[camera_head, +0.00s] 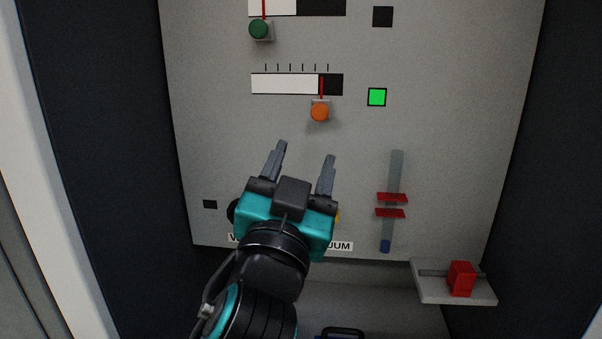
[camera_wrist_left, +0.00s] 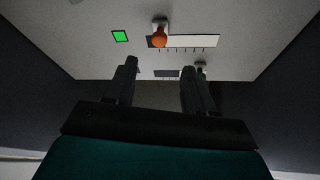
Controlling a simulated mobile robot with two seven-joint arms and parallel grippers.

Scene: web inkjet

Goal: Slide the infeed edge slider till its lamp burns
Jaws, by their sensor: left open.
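Two sliders sit on the grey panel (camera_head: 200,130), and no label tells me which is the infeed edge one. The lower slider has an orange knob (camera_head: 320,112) under a white-and-black strip (camera_head: 285,84), its red pointer at the start of the black part. The square lamp (camera_head: 377,97) beside it burns green. The upper slider has a green knob (camera_head: 260,29); the square to its right (camera_head: 382,17) is dark. My left gripper (camera_head: 306,152) is open and empty, apart from and below the orange knob. The left wrist view also shows the orange knob (camera_wrist_left: 160,40) and lit lamp (camera_wrist_left: 120,36).
A vertical gauge (camera_head: 397,170) with red markers is right of my gripper. A small shelf (camera_head: 455,295) with a red block (camera_head: 461,278) juts out at lower right. Dark side walls flank the panel. My gripper partly hides labels at the panel's bottom edge.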

